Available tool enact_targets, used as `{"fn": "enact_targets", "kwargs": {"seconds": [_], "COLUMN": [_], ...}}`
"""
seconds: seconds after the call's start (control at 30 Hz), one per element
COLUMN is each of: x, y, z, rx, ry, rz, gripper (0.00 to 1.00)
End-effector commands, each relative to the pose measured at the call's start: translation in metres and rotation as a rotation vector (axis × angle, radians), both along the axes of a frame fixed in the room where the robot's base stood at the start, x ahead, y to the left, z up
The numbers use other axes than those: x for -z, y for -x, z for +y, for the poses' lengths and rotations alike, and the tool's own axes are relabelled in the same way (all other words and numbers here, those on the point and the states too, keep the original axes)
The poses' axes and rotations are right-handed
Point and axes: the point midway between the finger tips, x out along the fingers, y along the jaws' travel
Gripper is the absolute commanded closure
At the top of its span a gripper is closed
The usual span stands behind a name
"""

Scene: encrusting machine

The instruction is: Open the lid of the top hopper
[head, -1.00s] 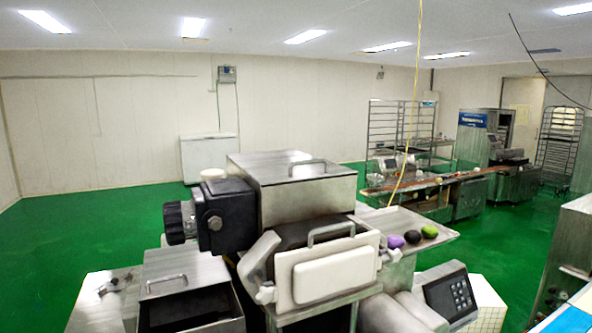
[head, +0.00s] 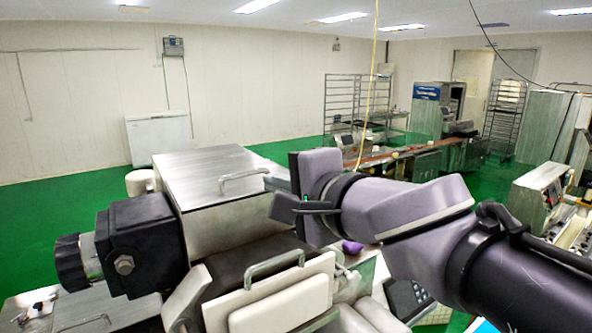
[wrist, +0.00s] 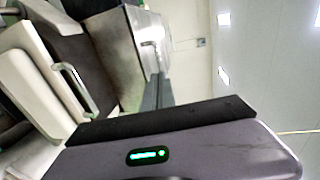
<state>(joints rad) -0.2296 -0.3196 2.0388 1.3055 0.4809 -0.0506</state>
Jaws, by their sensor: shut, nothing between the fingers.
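The top hopper is a steel box with a flat metal lid (head: 205,168), which lies closed on it left of centre in the head view. A bar handle (head: 243,181) stands on the lid's right part. My gripper (head: 272,180) is shut and empty, coming in from the right with its fingers close to the handle. In the wrist view my gripper's dark fingers (wrist: 157,82) point up toward the handle (wrist: 152,46) and the hopper's metal side. I cannot tell whether the fingers touch the handle.
A white panel (head: 280,305) with its own handle (head: 273,267) sits in front below the hopper. A black motor housing (head: 145,240) juts out at the hopper's left. A purple ball (head: 352,247) lies under my arm. The space above the lid is free.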

Motion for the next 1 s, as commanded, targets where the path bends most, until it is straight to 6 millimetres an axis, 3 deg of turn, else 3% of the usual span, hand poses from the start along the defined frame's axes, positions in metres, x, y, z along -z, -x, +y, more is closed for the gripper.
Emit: {"fn": "enact_targets", "kwargs": {"seconds": [0.3,0.5,1.0], "x": [0.015,0.02,0.021], "y": [-0.053,-0.074,-0.083], "z": [0.041,0.056,0.063], "rx": [-0.001,0.0,0.0], "ry": [0.002,0.002,0.002], "rz": [0.005,0.003,0.002], "gripper": [1.0,1.0,1.0]}}
